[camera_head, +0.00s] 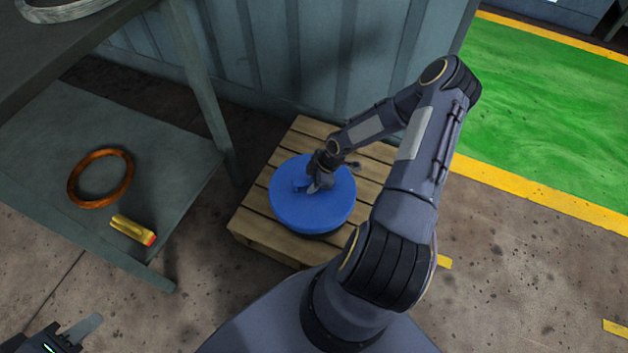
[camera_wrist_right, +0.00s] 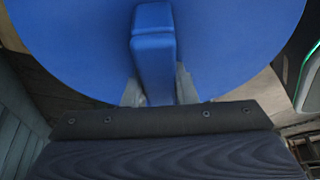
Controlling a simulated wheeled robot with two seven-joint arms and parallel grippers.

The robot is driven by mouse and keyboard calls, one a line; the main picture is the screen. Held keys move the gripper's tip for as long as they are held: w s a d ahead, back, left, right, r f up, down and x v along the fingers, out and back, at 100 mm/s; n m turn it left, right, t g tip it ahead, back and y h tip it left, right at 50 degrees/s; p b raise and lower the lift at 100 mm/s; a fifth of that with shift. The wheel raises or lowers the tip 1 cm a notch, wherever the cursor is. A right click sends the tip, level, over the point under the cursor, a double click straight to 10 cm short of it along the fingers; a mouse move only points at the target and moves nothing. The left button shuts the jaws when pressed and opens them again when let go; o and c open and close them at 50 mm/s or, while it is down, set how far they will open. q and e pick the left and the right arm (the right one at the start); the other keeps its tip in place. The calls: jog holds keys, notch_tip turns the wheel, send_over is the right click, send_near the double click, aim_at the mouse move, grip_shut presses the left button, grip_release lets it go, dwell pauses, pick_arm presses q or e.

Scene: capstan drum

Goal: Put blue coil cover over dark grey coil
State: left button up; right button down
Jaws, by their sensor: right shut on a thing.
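The blue coil cover (camera_head: 318,210) is a round blue disc with a raised bar handle, lying about level above the wooden pallet. My right gripper (camera_head: 313,187) is over its middle, shut on the handle. In the right wrist view the cover (camera_wrist_right: 80,45) fills the upper part, and the fingers (camera_wrist_right: 158,90) press both sides of the handle (camera_wrist_right: 152,52). A dark edge, seemingly the dark grey coil (camera_head: 328,234), shows under the cover's lower right rim; the rest is hidden. I cannot tell whether the cover rests on it. My left gripper (camera_head: 78,331) is partly visible at the bottom left.
The wooden pallet (camera_head: 262,222) stands on the floor by a grey-blue ribbed wall. At the left, a metal shelf (camera_head: 150,165) holds an orange ring (camera_head: 72,187) and a yellow cylinder with a red end (camera_head: 132,230). Green floor with yellow borders lies at the right.

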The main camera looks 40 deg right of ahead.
aim_at(314, 195)
jog(key=shift+s+d+f, duration=0.15)
jog(key=shift+s+f, duration=0.05)
jog(key=shift+s, duration=0.05)
notch_tip(314, 195, down, 7)
jog(key=b, duration=0.5)
jog(key=shift+r, duration=0.15)
jog(key=shift+f+b, duration=1.45)
jog(key=shift+f, duration=0.15)
jog(key=shift+f+b, duration=0.35)
jog(key=shift+f, duration=0.05)
jog(key=c, duration=1.1)
grip_release()
jog(key=p+v, duration=0.3)
jog(key=v, duration=0.4)
jog(key=shift+r, duration=0.1)
jog(key=shift+d+r+p, duration=0.1)
jog(key=shift+r+p, duration=0.25)
